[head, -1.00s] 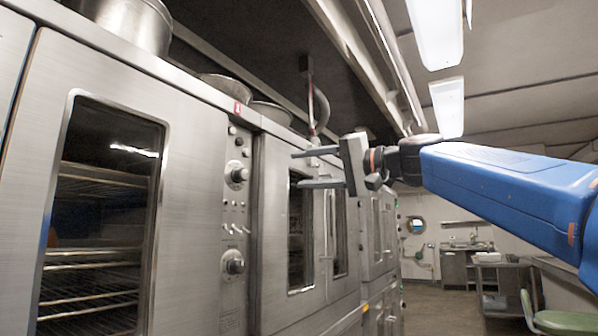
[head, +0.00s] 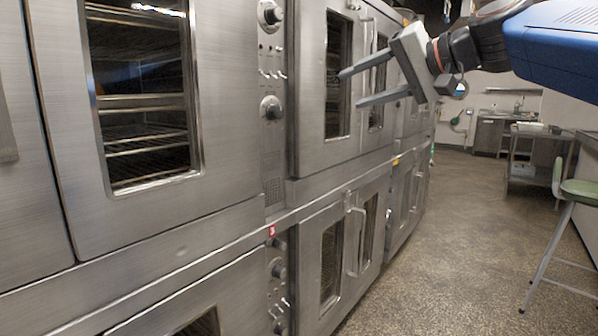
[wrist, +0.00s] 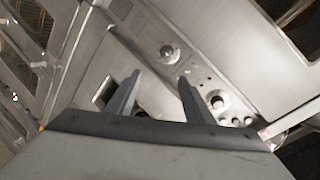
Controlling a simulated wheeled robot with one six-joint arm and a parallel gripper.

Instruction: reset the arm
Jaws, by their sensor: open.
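My gripper (head: 362,86) is at the upper middle right of the head view, at the end of my blue arm. Its two grey fingers point left, apart and with nothing between them. They show in front of the steel oven doors; I cannot tell the exact gap to the doors. In the wrist view the two fingers (wrist: 158,98) stand apart, with an oven control panel (wrist: 205,85) and its round knobs behind them.
Stacked steel ovens (head: 240,190) with windows, handles and knobs line the left side. The speckled floor (head: 450,250) is open to the right. A green-seated stool (head: 580,190) stands at the right edge, and a steel table (head: 530,150) is farther back.

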